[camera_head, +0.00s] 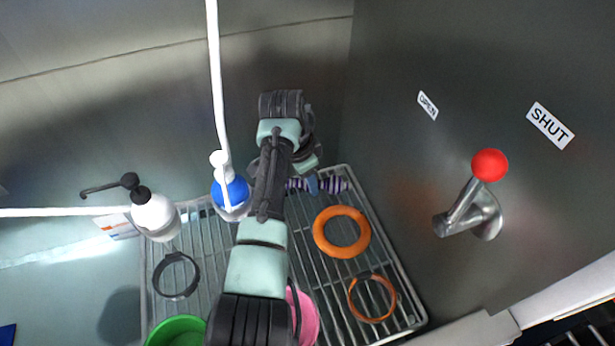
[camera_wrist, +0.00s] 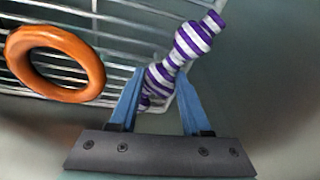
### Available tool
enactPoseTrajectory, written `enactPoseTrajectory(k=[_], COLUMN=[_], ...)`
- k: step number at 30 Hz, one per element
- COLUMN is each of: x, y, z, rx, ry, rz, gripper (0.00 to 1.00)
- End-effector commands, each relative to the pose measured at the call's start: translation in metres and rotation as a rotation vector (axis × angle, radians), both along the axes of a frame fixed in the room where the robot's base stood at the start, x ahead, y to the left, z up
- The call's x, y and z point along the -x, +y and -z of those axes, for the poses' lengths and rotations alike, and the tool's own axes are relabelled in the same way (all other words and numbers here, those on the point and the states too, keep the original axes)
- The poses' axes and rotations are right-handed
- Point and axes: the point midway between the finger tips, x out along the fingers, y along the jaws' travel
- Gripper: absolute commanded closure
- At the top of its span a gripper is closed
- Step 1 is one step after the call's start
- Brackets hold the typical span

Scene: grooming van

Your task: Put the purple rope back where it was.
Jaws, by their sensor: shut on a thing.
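The purple rope (camera_head: 335,185) is a knobbly purple-and-white striped piece at the far right corner of the wire rack (camera_head: 400,292). In the wrist view the rope (camera_wrist: 197,40) runs slantwise between the blue fingers of my gripper (camera_wrist: 160,78). My gripper (camera_head: 312,184) is shut on the rope near its middle, with striped ends showing on both sides. My own arm hides part of the rack. I cannot tell whether the rope touches the rack or hangs just above it.
An orange ring (camera_head: 342,232) lies close to the rope on the rack. A brown collar (camera_head: 372,298), a black collar (camera_head: 176,276), a green bowl (camera_head: 178,331), a pink item (camera_head: 305,318) and two pump bottles (camera_head: 155,216) (camera_head: 231,195) stand around. A red-knobbed lever (camera_head: 489,166) juts from the right wall.

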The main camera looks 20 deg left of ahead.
Motion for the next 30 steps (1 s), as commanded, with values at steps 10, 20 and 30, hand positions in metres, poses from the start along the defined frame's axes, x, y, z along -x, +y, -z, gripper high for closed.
enactPoseTrajectory(k=[10, 20, 30], x=[0.0, 0.0, 0.008], y=[0.0, 0.0, 0.005], z=[0.003, 0.002, -0.043], rx=[0.001, 0.0, -0.001], ry=[0.001, 0.001, -0.004], rz=[0.0, 0.0, -0.001], gripper=[0.34, 0.23, 0.23])
